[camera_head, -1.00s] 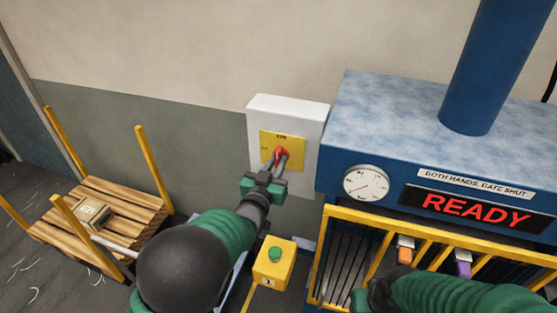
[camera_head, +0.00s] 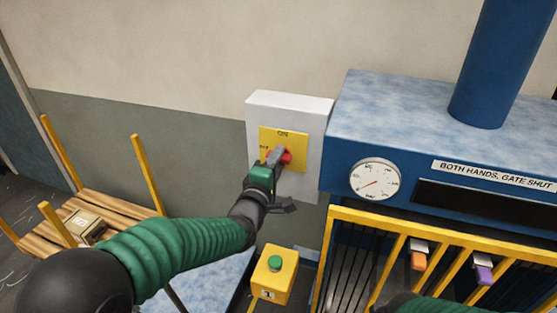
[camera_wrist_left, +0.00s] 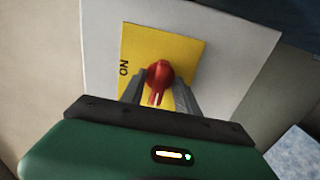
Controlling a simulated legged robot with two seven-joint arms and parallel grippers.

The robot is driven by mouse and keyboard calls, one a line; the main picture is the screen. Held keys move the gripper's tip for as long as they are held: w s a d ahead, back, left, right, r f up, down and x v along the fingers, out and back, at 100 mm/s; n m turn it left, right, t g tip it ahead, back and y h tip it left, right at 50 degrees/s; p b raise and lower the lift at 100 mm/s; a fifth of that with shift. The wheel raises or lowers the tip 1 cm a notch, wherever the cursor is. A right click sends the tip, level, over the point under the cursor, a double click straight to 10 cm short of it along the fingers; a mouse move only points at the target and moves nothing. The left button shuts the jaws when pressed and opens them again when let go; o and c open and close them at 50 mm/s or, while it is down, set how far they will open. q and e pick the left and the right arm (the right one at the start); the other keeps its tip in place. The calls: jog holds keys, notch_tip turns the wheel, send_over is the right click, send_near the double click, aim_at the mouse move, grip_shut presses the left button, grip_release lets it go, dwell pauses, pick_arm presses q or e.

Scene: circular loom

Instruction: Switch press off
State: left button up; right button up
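The red switch knob (camera_head: 285,157) sits on a yellow plate (camera_head: 297,138) marked ON, on a white wall box (camera_head: 314,115). My left gripper (camera_head: 275,156) is at the knob and hides part of it in the head view. In the left wrist view, the knob (camera_wrist_left: 158,75) lies between the two fingers (camera_wrist_left: 159,88), with yellow plate showing on both sides of its handle. The fingers look open around it; contact is unclear. The blue press (camera_head: 400,125) has a dark, unlit display (camera_head: 480,205).
A yellow box with a green button (camera_head: 274,263) stands below the switch. A yellow barred gate (camera_head: 375,222) fronts the press, with orange (camera_head: 418,260) and purple (camera_head: 484,274) tags behind. A wooden pallet cart (camera_head: 125,207) stands left.

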pick_arm(q)
jog(key=b+v, duration=0.2)
jog(key=v, duration=0.4)
jog(key=s+a+f+m+g+y, duration=0.2)
jog(key=s+a+f+m+g, duration=0.25)
jog(key=f, duration=0.45)
jog(key=s+a+f+m+g+y, duration=0.2)
jog(key=s+a+f+m+g, duration=0.15)
jog(key=s+a+f, duration=0.45)
jog(key=s+a+f+m+g, duration=0.1)
jog(key=s+f+m+g, duration=0.2)
jog(key=s+f, duration=0.2)
jog(key=s+a+f+m+g+y+b, duration=0.1)
jog(key=s+a+f+m+g, duration=0.1)
jog(key=s+f, duration=0.3)
jog(key=s+g, duration=0.1)
jog(key=s, duration=0.1)
jog(key=shift+s+a+f+m+y, duration=0.3)
jog(key=shift+m, duration=0.1)
jog(key=shift+w+d, duration=0.1)
